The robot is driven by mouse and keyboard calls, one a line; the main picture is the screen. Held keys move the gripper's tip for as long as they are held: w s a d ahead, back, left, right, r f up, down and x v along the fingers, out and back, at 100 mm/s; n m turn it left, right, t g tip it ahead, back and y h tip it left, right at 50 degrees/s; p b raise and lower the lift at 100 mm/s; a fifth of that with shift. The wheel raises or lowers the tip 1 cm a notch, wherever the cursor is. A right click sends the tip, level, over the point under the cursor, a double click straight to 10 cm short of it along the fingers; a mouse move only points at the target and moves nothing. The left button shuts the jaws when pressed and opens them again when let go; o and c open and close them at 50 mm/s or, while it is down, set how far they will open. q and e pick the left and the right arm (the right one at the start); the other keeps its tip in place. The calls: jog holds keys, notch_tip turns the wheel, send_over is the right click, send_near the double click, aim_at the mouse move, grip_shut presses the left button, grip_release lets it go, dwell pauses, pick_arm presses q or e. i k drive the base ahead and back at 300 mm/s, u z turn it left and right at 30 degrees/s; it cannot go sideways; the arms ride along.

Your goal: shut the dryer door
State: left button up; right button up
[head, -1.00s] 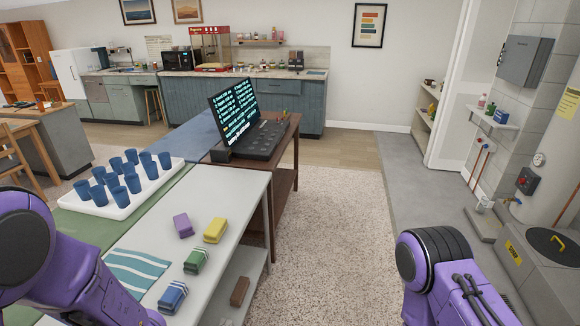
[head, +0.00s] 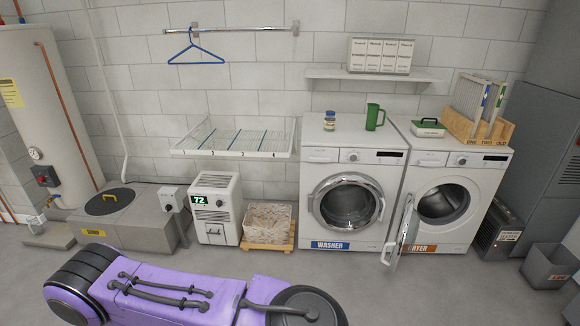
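The dryer (head: 459,190) stands against the back wall at the right, with an orange DRYER label at its lower left. Its round door (head: 402,230) is swung open on the left side and juts out toward me, and the dark drum opening (head: 443,203) shows. The washer (head: 348,190) stands just left of it, with a blue WASHER label and a round door at its front. A purple arm of mine crosses the bottom of the head view. Neither gripper shows.
A dehumidifier reading 72 (head: 215,208) and a wooden-based crate (head: 267,225) stand left of the washer. Grey bins (head: 548,266) stand right of the dryer. A wall rack (head: 235,138) hangs above. The floor before the machines looks clear.

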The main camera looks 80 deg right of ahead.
aim_at(402, 230)
jog(key=z, duration=0.9)
jog(key=i, duration=1.7)
jog(key=z, duration=3.4)
jog(key=k, duration=0.4)
jog(key=u, duration=1)
jog(key=i, duration=1.9)
jog(key=z, duration=0.65)
